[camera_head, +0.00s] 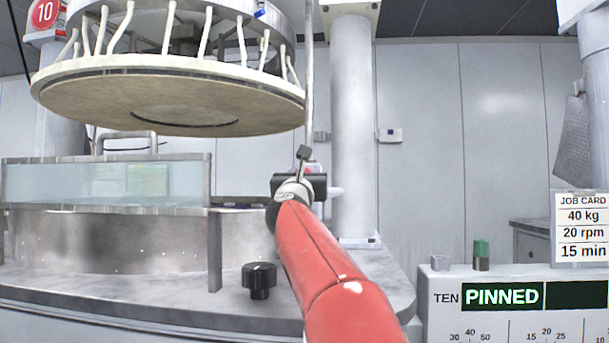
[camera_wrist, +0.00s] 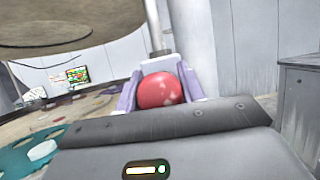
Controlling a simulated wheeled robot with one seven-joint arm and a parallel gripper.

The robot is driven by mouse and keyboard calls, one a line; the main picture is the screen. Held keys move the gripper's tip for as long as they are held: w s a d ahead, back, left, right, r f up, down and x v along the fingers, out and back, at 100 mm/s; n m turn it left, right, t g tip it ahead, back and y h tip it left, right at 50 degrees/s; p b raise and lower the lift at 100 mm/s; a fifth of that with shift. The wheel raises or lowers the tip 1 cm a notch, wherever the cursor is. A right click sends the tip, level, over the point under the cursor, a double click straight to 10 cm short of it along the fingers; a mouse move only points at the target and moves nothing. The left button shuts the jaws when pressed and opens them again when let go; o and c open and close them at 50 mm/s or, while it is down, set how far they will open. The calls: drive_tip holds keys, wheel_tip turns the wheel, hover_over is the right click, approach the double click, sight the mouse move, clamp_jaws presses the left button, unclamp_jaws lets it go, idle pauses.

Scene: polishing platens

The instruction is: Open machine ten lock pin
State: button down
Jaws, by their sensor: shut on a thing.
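Machine ten carries a red round sign with the number 10 (camera_head: 45,13) at the upper left. In the wrist view, a glossy red ball knob (camera_wrist: 159,90) sits between the two pale purple fingers of my gripper (camera_wrist: 160,75), which are shut on it. A grey metal rod (camera_wrist: 155,30) rises just behind the knob. In the head view, my gripper (camera_head: 300,185) is at the foot of a thin upright rod (camera_head: 309,80); my red arm mostly hides the knob and fingers. The status panel (camera_head: 520,297) reads TEN PINNED.
A large round upper platen (camera_head: 165,95) hangs at the upper left above a metal basin (camera_head: 110,240) with a clear guard. A black knob (camera_head: 259,280) stands on the ledge. A white column (camera_head: 352,130) rises behind my gripper. A job card (camera_head: 582,228) is at right.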

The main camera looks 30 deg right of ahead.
drive_tip(key=s+a, duration=0.1)
drive_tip(key=s+a+b, duration=0.1)
drive_tip(key=s, duration=0.1)
drive_tip(key=s+a, duration=0.1)
drive_tip(key=shift+s+b, duration=0.15)
drive_tip(key=shift+b, duration=0.25)
drive_tip(key=c, duration=0.9)
unclamp_jaws()
drive_tip(key=shift+s, duration=0.1)
drive_tip(key=shift+o, duration=0.2)
drive_tip(key=b+v, duration=0.2)
drive_tip(key=v, duration=0.6)
drive_tip(key=shift+b, duration=0.4)
